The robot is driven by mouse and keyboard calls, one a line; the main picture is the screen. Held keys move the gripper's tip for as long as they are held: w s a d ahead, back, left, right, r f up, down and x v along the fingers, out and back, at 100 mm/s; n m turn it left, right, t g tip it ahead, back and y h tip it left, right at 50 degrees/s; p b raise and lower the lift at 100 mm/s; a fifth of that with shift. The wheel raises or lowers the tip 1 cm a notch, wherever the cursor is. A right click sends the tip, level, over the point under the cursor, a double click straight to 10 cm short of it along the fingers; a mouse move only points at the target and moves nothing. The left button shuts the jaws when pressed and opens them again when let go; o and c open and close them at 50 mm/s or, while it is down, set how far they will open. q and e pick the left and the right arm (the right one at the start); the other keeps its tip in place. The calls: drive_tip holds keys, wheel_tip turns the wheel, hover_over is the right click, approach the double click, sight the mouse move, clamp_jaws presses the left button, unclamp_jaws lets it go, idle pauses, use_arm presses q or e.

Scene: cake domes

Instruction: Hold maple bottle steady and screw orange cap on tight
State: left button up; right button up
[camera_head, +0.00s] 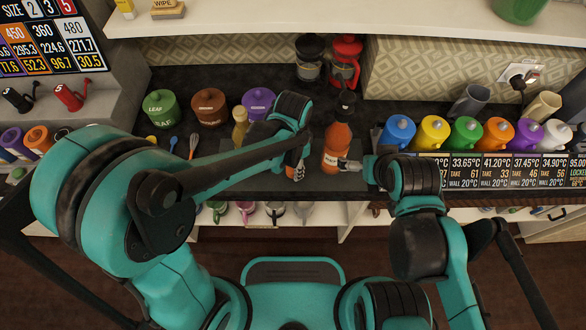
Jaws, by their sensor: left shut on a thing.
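I cannot tell if that is the orange cap. My right gripper (346,164) is at the bottle's lower right side; whether its fingers touch or close on it is unclear. A yellowish bottle (240,127) stands farther left.
Green (161,108), brown (209,106) and purple (258,102) canisters stand behind on the left. Black (310,60) and red (345,62) presses stand at the back. Several coloured jugs (434,132) line the right side. A white shelf (300,18) overhangs the counter's rear.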

use_arm(q)
drive_tip(key=shift+r+p, duration=2.7)
drive_tip(key=shift+r, duration=0.8)
drive_tip(key=shift+f, duration=0.1)
